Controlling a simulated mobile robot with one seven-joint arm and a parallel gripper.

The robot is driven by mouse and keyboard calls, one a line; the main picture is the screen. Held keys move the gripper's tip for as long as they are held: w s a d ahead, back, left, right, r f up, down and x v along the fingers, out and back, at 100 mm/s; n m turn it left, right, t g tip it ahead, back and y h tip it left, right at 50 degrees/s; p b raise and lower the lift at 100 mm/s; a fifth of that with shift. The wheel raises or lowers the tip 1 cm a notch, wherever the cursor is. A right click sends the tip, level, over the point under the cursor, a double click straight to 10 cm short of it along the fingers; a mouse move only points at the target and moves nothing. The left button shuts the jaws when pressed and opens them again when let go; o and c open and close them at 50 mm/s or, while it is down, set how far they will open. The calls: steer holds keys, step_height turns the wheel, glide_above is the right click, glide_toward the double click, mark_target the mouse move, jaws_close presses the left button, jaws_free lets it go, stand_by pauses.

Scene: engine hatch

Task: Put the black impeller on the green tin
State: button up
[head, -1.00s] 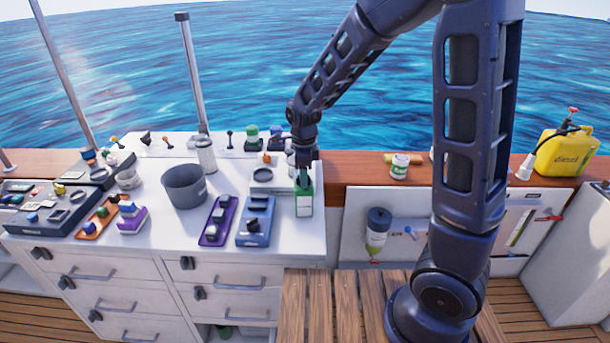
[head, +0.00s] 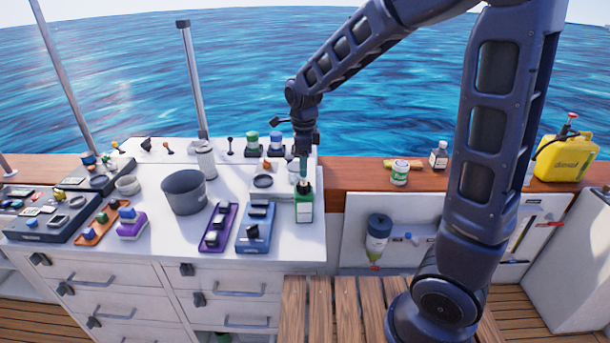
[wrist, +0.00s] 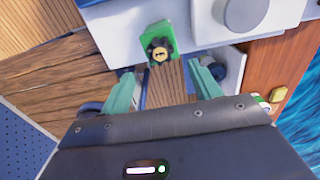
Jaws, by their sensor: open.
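The green tin (head: 305,209) stands upright at the right front corner of the white cabinet top, a pale label on its side. The black impeller (wrist: 159,47), with a brass-coloured centre, sits on top of the tin in the wrist view. In the head view it is a small dark shape (head: 304,187) on the tin's top. My gripper (wrist: 160,68) is open and empty, its two teal fingers spread apart. In the head view my gripper (head: 303,177) is just above the tin and impeller, apparently clear of them.
A blue tray (head: 254,238) and a purple tray (head: 213,240) lie left of the tin. A grey bucket (head: 184,194) stands farther left. A dark ring-shaped part (head: 263,181) lies behind the blue tray. A white-and-green jar (head: 400,173) stands on the wooden ledge to the right.

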steer(key=d+r+n+t+y, duration=0.1)
steer(key=d+r+n, duration=0.4)
steer(key=d+r, duration=0.5)
steer(key=s+d+r+n+t, duration=0.1)
steer(key=s+d+n, duration=0.5)
steer(key=d, duration=0.4)
steer(key=s+d+n+t+h, duration=0.1)
steer(key=s+d+n+t, duration=0.1)
steer(key=s+d+n, duration=0.4)
steer(key=shift+s+d+r+n+t, duration=0.3)
steer(key=shift+s+d+r+n, duration=0.1)
steer(key=shift+d, duration=2.1)
